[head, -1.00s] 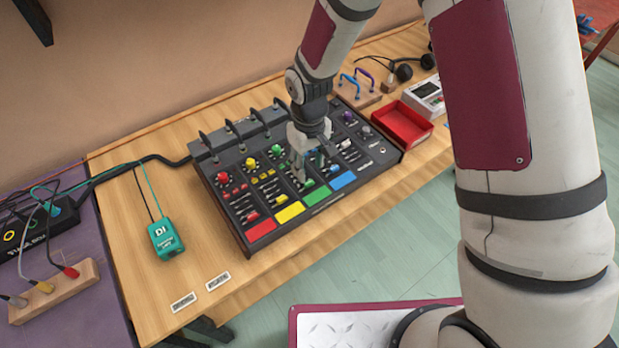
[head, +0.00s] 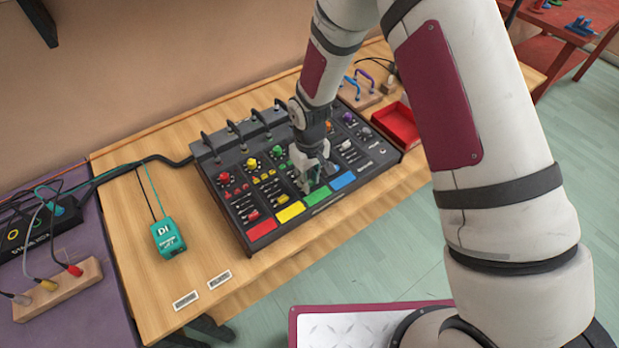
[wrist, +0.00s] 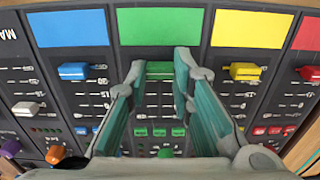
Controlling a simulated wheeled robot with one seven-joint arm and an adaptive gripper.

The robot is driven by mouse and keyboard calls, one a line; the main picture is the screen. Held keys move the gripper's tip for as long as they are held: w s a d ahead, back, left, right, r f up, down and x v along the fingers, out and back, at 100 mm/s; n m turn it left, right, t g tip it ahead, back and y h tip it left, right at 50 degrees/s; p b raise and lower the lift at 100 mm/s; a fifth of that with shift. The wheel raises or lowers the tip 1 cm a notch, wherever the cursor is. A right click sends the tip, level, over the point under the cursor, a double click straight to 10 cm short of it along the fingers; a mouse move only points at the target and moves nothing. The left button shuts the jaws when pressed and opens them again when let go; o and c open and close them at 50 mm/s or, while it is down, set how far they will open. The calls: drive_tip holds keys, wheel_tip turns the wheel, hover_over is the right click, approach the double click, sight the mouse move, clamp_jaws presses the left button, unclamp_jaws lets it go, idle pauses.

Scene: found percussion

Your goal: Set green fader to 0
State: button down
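The mixing console (head: 232,207) lies on the wooden table, with a green panel (head: 318,196) at its front edge. In the wrist view the green fader (wrist: 160,70) sits at the end of its slot close to the green panel (wrist: 160,27). My gripper (wrist: 160,66) is open, with one teal-padded finger on each side of the green fader. Small gaps seem to show between fingers and cap; contact is hard to tell. In the head view my gripper (head: 312,183) is low over the green channel and hides the fader.
Blue (wrist: 73,71) and yellow (wrist: 245,71) faders flank the green channel; a red fader (wrist: 309,73) and a white fader (wrist: 26,108) are farther out. A teal DI box (head: 168,238) stands left of the console, a red tray (head: 397,125) to its right.

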drive_tip(key=shift+w+a+f+b, duration=0.1)
drive_tip(key=shift+w+a+b, duration=0.3)
drive_tip(key=shift+w, duration=0.2)
drive_tip(key=shift+w+a+b, duration=0.35)
drive_tip(key=shift+w+b, duration=0.2)
drive_tip(key=shift+w, duration=0.05)
drive_tip(key=shift+w+a+f+b, duration=0.1)
drive_tip(key=shift+w+a+b, duration=0.3)
drive_tip(key=shift+w, duration=0.2)
drive_tip(key=shift+w+a+r+b, duration=0.15)
drive_tip(key=shift+w+a+b, duration=0.15)
drive_tip(key=shift+w+b, duration=0.15)
drive_tip(key=c, duration=1.4)
unclamp_jaws()
drive_tip(key=shift+r, duration=0.1)
wheel_tip(320, 180, up, 12)
